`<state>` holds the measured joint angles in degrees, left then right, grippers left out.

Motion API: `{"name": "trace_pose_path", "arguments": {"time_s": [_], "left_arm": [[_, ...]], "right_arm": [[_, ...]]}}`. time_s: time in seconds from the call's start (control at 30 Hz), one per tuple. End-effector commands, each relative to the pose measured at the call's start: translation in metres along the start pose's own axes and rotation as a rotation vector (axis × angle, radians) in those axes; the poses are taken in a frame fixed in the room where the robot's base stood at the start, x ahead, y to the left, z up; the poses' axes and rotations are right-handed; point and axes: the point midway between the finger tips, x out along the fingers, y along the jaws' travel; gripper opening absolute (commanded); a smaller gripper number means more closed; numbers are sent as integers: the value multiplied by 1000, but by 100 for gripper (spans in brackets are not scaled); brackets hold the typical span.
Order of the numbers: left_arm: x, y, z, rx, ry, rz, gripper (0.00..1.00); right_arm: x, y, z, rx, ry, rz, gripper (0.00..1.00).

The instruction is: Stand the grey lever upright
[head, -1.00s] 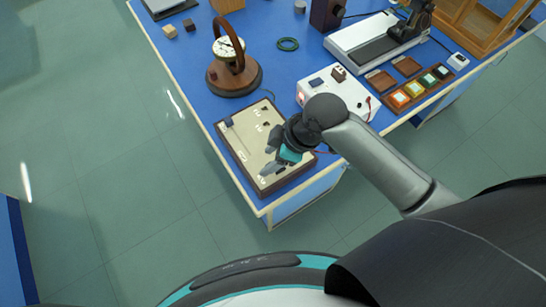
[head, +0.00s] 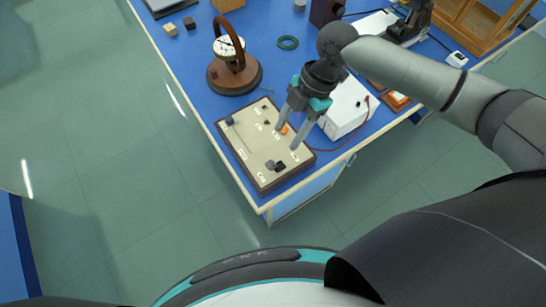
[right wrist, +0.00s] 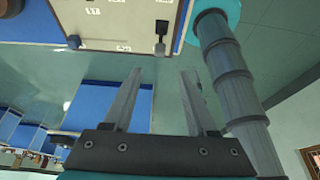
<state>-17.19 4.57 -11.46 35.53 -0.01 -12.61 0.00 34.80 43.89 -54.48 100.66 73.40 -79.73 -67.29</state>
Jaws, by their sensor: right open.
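A cream-topped panel (head: 258,158) with a dark frame lies near the front corner of the blue bench. Near its front edge is a small grey lever (head: 270,164) beside a dark block (head: 280,167); the lever looks tipped over rather than upright. In the right wrist view, the lever (right wrist: 160,49) hangs below its dark block at the top, beyond the fingertips. My right gripper (head: 287,138) is open and empty over the panel's right part, apart from the lever. It also shows in the right wrist view (right wrist: 162,73). My left gripper is not in view.
An orange part (head: 283,129) and a blue knob (head: 229,120) are on the panel. A clock-like instrument on a round wooden base (head: 235,80) stands behind it. A white box (head: 346,106) with a red cable stands to the right. The bench edge is close in front.

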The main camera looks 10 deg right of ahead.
Motion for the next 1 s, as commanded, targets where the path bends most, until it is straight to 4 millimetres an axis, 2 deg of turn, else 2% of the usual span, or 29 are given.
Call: {"name": "trace_pose_path", "arguments": {"time_s": [0.03, 0.3, 0.5, 0.7, 0.97, 1.0], "left_arm": [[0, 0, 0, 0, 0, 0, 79], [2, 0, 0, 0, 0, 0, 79], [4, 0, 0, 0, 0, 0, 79], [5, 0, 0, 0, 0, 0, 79], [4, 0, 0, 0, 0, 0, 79], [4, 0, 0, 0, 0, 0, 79]], "right_arm": [[13, -1, -1, 0, 3, -4, 57], [71, -1, -1, 2, 2, -2, 57], [100, 0, -1, 1, 2, -1, 57], [111, 0, 0, 1, -1, 0, 57], [111, 0, 0, 1, 0, 1, 57], [111, 0, 0, 1, 0, 0, 53]]}}
